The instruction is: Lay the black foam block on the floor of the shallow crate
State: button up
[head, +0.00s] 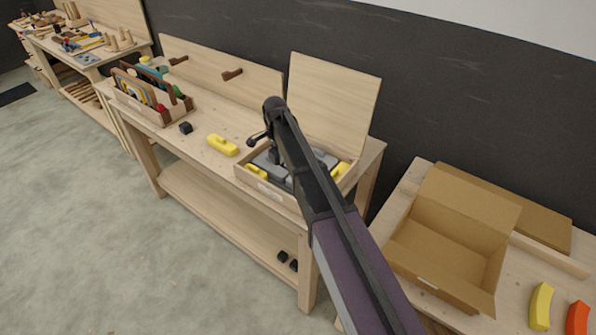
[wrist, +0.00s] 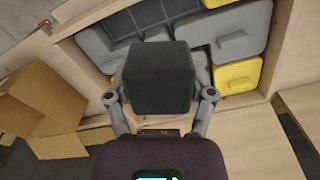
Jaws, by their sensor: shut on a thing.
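The black foam block (wrist: 160,78) is held between the two fingers of my gripper (wrist: 160,96) in the wrist view. The shallow crate (head: 266,188) is a low wooden box on the middle bench in the head view. Grey and yellow pieces lie in it. My gripper (head: 270,148) is over the crate in the head view, with the arm hiding part of it. In the wrist view, a dark gridded patch (wrist: 125,28) shows beyond the block, between grey pieces (wrist: 236,32). The block covers part of the crate, and I cannot tell its height above the floor.
A light wooden panel (head: 335,105) stands behind the crate. Left of it on the bench are a yellow block (head: 222,145), a small black block (head: 186,127) and a wooden caddy (head: 150,95). An open cardboard box (head: 440,245) stands on the right table.

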dwell(0.4)
jog(key=shift+f+b, duration=0.25)
jog(key=shift+b, duration=0.05)
notch_tip(320, 180, down, 6)
jog(key=a+n+b, duration=0.2)
jog(key=n+b, duration=0.1)
jog(key=b, duration=0.2)
jog(key=shift+w+r+n+b, duration=0.15)
jog(key=shift+w+n+b, duration=0.15)
jog(key=shift+w, duration=0.1)
notch_tip(320, 180, down, 6)
jog(key=b, duration=0.6)
jog(key=shift+f+b, duration=1.95)
jog(key=shift+b, duration=0.05)
